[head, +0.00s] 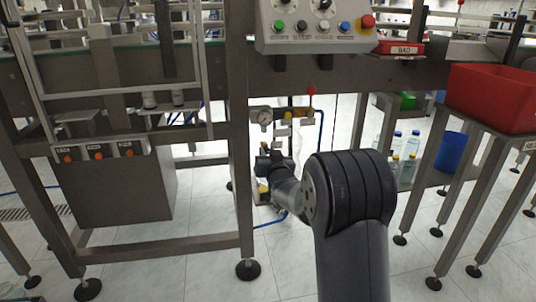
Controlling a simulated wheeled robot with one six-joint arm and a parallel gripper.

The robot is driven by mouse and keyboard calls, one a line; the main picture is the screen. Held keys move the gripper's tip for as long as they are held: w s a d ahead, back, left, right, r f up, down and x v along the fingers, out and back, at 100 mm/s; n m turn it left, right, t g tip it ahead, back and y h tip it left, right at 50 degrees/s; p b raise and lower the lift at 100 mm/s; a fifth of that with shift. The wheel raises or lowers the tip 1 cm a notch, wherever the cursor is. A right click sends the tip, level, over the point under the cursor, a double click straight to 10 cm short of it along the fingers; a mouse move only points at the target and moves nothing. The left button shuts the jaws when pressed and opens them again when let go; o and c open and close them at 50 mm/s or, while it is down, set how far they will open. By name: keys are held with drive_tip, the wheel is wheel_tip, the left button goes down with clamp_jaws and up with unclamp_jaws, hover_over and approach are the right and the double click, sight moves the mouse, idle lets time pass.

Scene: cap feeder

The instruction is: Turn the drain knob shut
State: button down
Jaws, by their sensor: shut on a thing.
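The air unit with a round gauge (265,116), a red-topped valve (311,91) and brass-coloured fittings hangs under the machine's beam, right of the grey leg. My gripper (264,170) is low beneath the gauge, at the lower part of this unit, with my arm reaching in from the lower right. It is shut on the drain knob, which is mostly hidden by my gripper and wrist. A small yellow piece shows just below the gripper. How far the knob is turned cannot be seen.
A grey machine leg (241,170) stands close left of my gripper. A blue hose (270,222) runs near the floor below it. The control panel (316,25) is above. Bottles, a blue bin (450,151) and a red bin (492,98) are to the right.

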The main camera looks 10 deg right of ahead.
drive_tip(key=shift+n, duration=0.3)
drive_tip(key=n, duration=0.8)
drive_tip(key=shift+a+r+n, duration=0.1)
drive_tip(key=shift+n, duration=0.3)
drive_tip(key=n, duration=0.4)
drive_tip(key=shift+a+n+h, duration=0.1)
drive_tip(key=shift+n+h, duration=0.2)
drive_tip(key=shift+n, duration=1.7)
drive_tip(key=c, duration=1.2)
unclamp_jaws()
drive_tip(key=shift+c, duration=0.2)
